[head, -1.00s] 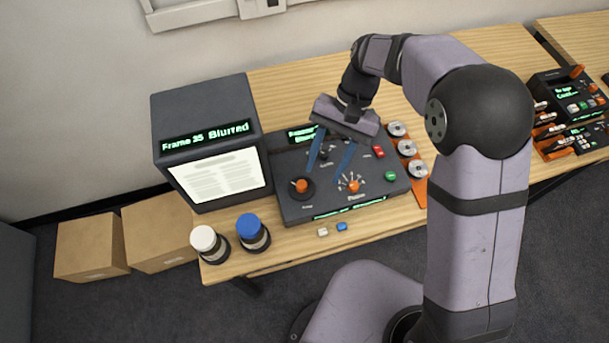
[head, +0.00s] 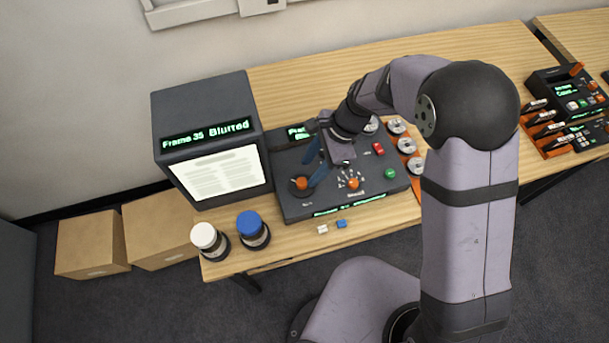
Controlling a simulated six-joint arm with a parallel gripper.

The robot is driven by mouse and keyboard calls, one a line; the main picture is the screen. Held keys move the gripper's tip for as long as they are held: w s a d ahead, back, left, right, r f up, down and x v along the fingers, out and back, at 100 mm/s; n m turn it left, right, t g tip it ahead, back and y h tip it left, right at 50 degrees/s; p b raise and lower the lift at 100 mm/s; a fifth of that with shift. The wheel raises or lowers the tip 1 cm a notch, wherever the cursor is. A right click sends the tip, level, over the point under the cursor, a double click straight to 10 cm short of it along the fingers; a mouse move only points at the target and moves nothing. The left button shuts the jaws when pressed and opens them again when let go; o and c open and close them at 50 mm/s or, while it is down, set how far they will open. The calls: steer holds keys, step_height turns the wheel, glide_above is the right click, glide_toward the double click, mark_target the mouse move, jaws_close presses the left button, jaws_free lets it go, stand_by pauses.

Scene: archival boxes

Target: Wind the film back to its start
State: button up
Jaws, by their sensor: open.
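The dark control panel (head: 284,160) lies on the wooden table, beside a box-shaped viewer (head: 207,112). The viewer's display reads "Frame 35 Blurred" above a lit page (head: 215,176). An orange-topped knob (head: 301,183) sits at the panel's front left. A second orange knob (head: 352,183), with pale marks fanned around it, sits at the front middle. My gripper (head: 310,174) has its blue fingers apart, with nothing seen between them. Its tips are just above or beside the left knob; I cannot tell whether they touch it. My gripper hides the panel's middle and part of its rear display.
A red button (head: 378,149) and a green button (head: 390,174) are on the panel's right. Metal reels stand in an orange rack (head: 419,189) beside it. White-capped (head: 203,236) and blue-capped (head: 249,224) canisters and two small blocks are near the table's front edge.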

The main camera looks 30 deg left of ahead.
mark_target(302, 181)
steer(key=shift+p+x, duration=0.6)
steer(key=shift+x, duration=2.2)
jaws_close()
steer(key=shift+n, duration=0.3)
steer(key=c, duration=1)
jaws_free()
steer(key=n, duration=0.2)
steer(key=n+g+h+b, duration=0.1)
steer(key=n, duration=0.1)
steer(key=shift+w+a+h, duration=0.15)
steer(key=shift+a+h, duration=0.05)
steer(key=shift+h, duration=0.1)
steer(key=n+h, duration=0.1)
steer(key=n, duration=0.1)
steer(key=n+b, duration=0.1)
steer(key=n, duration=0.1)
steer(key=shift+a+n+h, duration=0.1)
steer(key=shift+n+h, duration=0.3)
